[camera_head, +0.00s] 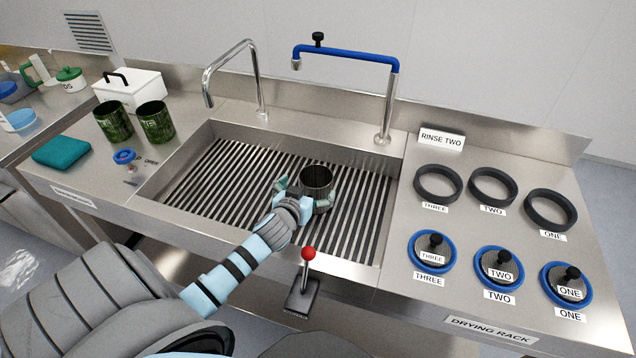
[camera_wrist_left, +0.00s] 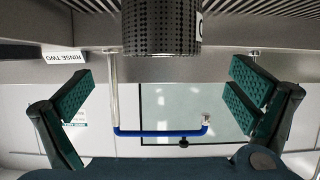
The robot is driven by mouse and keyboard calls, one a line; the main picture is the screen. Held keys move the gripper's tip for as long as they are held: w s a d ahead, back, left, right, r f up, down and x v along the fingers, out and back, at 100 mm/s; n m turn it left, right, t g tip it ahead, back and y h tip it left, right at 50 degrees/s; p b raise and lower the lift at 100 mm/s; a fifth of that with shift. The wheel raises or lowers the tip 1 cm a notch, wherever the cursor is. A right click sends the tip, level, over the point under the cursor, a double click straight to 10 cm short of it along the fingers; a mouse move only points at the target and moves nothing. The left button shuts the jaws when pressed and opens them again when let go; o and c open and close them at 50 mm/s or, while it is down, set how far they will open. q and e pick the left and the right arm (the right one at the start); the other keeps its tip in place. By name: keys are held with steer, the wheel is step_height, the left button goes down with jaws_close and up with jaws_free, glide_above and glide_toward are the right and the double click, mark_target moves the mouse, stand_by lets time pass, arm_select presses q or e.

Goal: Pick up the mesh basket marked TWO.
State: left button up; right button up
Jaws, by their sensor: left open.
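A dark mesh basket (camera_head: 317,178) stands upright on the slatted floor of the sink. In the left wrist view, the basket (camera_wrist_left: 160,28) shows at the top edge, with part of a white label at its right side; the full marking cannot be read. My left gripper (camera_head: 302,195) is over the sink at the near side of the basket, its fingers spread. In the left wrist view, the open green-padded fingers (camera_wrist_left: 162,80) are wide apart with nothing between them, and the basket lies ahead of them. My right gripper is not in view.
The sink (camera_head: 190,225) has a steel tap (camera_head: 258,75) and a blue-armed tap (camera_head: 350,54) behind it. A red-knobbed lever (camera_head: 308,255) stands in front. Black rings (camera_head: 437,184) and blue-rimmed lids (camera_head: 432,252) fill the drying rack at right. Two green cans (camera_head: 155,122) stand left.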

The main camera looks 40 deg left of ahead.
mark_target(321, 172)
arm_select(q)
steer(key=b+x, duration=0.1)
steer(key=x, duration=0.7)
steer(key=shift+w+a+f, duration=0.15)
steer(key=shift+w+f, duration=0.05)
steer(key=shift+f, duration=0.05)
steer(key=shift+s+r, duration=0.1)
steer(key=shift+c, duration=1.2)
steer(key=shift+r, duration=0.1)
steer(key=c, duration=1.7)
